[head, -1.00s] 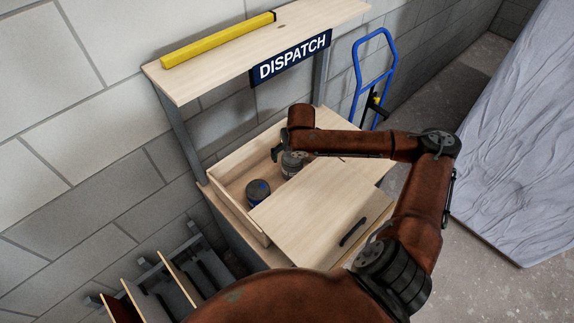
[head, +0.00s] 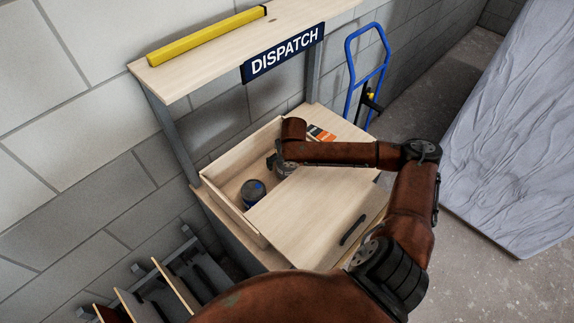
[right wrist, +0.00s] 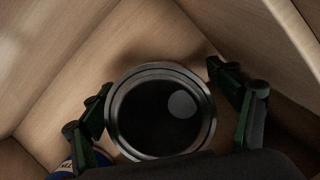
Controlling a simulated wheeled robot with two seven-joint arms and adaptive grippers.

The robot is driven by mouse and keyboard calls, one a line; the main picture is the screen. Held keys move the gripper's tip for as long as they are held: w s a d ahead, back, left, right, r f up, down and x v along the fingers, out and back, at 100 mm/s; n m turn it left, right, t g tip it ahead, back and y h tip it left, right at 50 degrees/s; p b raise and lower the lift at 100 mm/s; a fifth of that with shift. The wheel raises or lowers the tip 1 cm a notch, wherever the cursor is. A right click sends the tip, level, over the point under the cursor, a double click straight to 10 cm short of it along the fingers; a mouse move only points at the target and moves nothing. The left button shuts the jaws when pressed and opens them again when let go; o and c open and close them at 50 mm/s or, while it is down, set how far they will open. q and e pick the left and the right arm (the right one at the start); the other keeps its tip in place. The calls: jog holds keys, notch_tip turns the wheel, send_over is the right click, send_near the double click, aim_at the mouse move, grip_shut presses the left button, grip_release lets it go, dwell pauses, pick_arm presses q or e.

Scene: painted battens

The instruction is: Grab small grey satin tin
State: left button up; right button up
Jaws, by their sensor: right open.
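A small grey tin (head: 286,169) stands in the open part of the wooden box, largely hidden by my right gripper (head: 276,161). In the right wrist view the round tin (right wrist: 160,112) shows a metallic rim and a dark top with a pale round spot. My right gripper (right wrist: 160,80) is open, with one finger on each side of the tin. The left finger is close to the rim; I cannot tell if it touches. A gap shows on the right side. My left gripper is not in view.
A dark tin with blue (head: 253,193) stands nearby in the same box (head: 232,219); part of it shows at lower left in the wrist view (right wrist: 84,158). A wooden lid (head: 310,215) with a black handle covers the front. A shelf (head: 215,52) overhangs behind.

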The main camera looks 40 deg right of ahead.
jog(key=shift+r, duration=0.1)
jog(key=shift+c, duration=0.7)
jog(key=c, duration=1.7)
jog(key=shift+r, duration=0.1)
